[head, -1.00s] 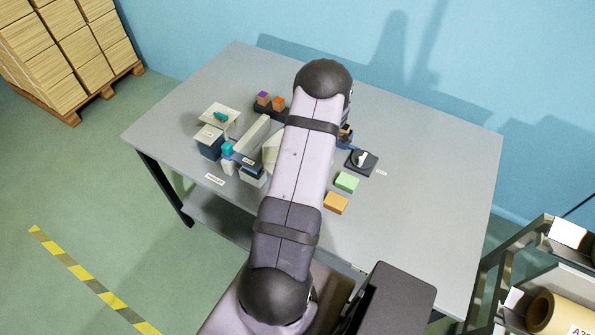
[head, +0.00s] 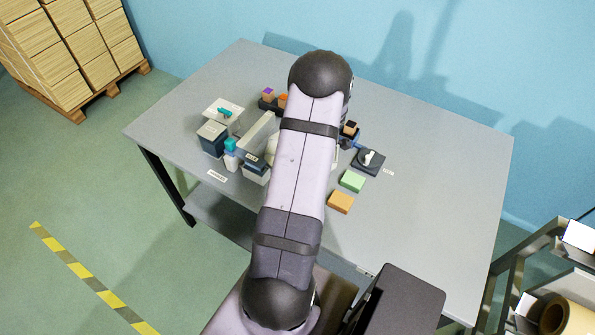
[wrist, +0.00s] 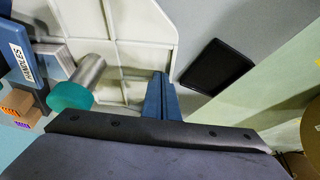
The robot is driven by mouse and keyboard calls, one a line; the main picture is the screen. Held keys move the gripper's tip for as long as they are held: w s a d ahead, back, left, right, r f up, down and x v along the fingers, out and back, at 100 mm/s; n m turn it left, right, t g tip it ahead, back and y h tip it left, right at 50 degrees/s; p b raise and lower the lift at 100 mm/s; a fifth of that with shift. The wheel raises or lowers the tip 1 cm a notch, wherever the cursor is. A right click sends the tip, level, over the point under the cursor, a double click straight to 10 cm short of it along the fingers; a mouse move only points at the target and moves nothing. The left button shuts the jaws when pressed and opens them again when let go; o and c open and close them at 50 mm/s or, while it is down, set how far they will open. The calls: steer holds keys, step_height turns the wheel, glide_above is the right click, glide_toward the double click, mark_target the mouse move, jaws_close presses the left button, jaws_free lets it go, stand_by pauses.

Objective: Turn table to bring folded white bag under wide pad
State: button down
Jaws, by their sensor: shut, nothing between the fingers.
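My gripper (wrist: 161,100) shows in the wrist view with its blue fingers together and nothing between them. Its tips are over or against a pale, ribbed surface (wrist: 112,25), which may be the turning table; I cannot tell if they touch. A metal cylinder with a teal end (wrist: 72,92) lies left of the fingers. I cannot make out the folded white bag or the wide pad for sure.
On the worktable (head: 430,220) are a dark box (head: 212,138), a green block (head: 352,181), an orange block (head: 340,202) and a black base with a white lever (head: 369,160). A black square (wrist: 215,67) lies right of the fingers. The worktable's right side is clear.

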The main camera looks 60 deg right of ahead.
steer(key=shift+w+a+f+m+h+b, duration=0.2)
steer(key=shift+w+m+h+b, duration=0.1)
steer(key=shift+w+m+b, duration=0.55)
steer(key=shift+w+b, duration=0.4)
steer(key=shift+b, duration=0.55)
steer(key=shift+w+r, duration=0.1)
steer(key=shift+r, duration=0.05)
steer(key=shift+r, duration=0.1)
steer(key=p+v, duration=0.3)
steer(key=v, duration=0.7)
steer(key=shift+p, duration=0.4)
steer(key=shift+a, duration=0.1)
